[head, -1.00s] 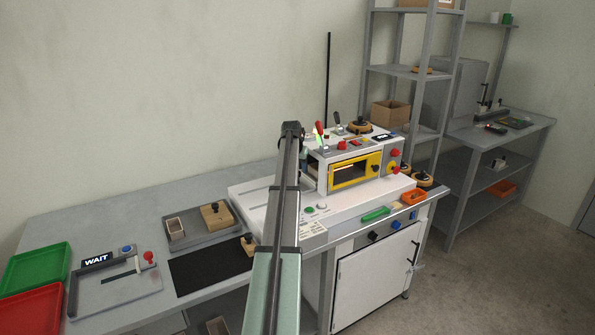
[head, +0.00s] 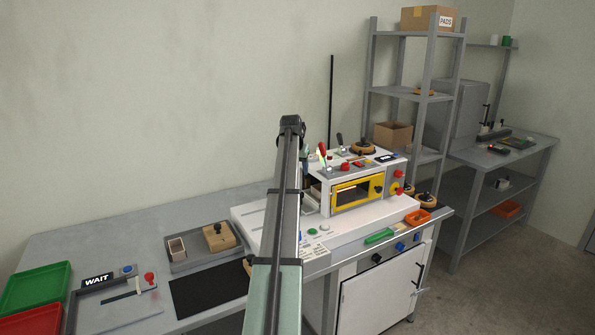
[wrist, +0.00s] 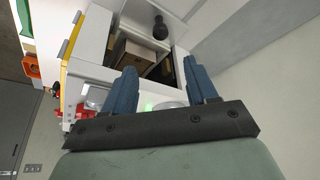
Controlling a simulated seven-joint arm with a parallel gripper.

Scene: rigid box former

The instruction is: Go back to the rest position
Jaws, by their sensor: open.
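My gripper (wrist: 164,92) shows in the wrist view with its two blue fingers apart and nothing between them. Beyond the fingers is the white box-forming machine, with a brown box-like piece (wrist: 133,52) inside its opening.
The bench holds a grey tray (head: 180,264) with a small box and a wooden block, a black mat (head: 208,290), a WAIT panel tray (head: 85,315), and green (head: 35,287) and red bins. Shelving (head: 432,60) stands behind right. Open floor lies at the right.

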